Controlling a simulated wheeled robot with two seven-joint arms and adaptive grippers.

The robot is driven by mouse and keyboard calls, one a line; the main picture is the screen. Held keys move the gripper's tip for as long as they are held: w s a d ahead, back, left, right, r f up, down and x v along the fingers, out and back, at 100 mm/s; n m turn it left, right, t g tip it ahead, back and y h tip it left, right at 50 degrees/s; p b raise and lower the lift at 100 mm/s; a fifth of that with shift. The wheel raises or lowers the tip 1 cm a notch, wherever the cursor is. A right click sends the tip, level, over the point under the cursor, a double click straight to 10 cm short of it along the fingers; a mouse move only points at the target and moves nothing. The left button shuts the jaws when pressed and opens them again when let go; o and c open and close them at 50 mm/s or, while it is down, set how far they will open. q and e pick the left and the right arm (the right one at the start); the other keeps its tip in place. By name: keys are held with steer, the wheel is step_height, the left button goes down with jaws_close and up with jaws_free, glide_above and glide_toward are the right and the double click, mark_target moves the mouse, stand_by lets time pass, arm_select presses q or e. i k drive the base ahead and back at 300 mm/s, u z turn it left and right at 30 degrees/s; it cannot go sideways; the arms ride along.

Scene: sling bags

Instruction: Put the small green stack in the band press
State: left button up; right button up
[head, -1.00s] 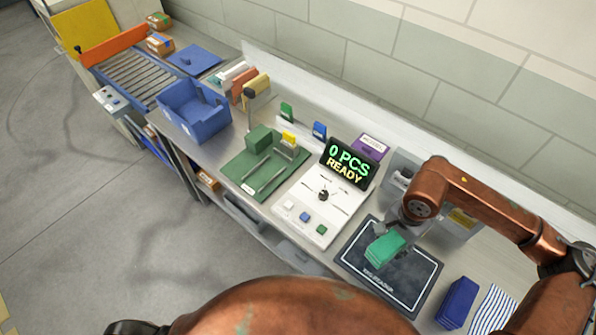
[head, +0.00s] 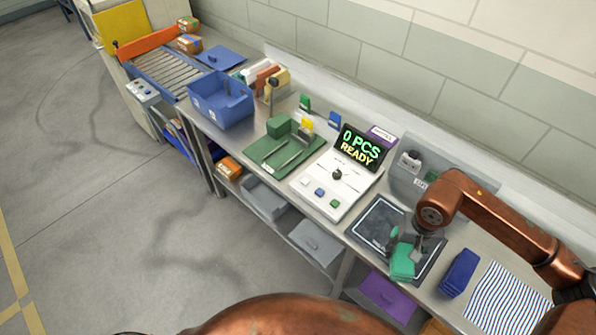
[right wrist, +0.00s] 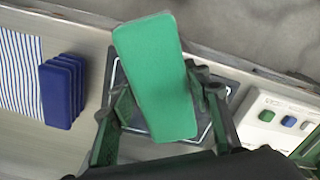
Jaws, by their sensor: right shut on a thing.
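The small green stack (head: 402,264) is in my right gripper (head: 408,243), over the front part of the dark mat in the head view. In the right wrist view the stack (right wrist: 155,75) sits tilted between the two fingers of my right gripper (right wrist: 160,92), which are shut on it. A green plate with rails, a green block and a black-knobbed post, which looks like the band press (head: 262,152), stands farther left on the bench. Nothing shows between its rails. My left gripper is out of view.
The dark mat (head: 366,222) lies below my right gripper. A white panel with buttons (head: 318,192) and a lit display (head: 360,149) stands between mat and press. A blue stack (head: 459,272) and striped cloth (head: 508,292) lie right. A blue bin (head: 222,112) is beyond the press.

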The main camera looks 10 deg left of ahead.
mark_target(284, 155)
steer(key=u, duration=0.55)
steer(key=i, duration=0.4)
steer(key=u, duration=0.65)
steer(key=i, duration=0.85)
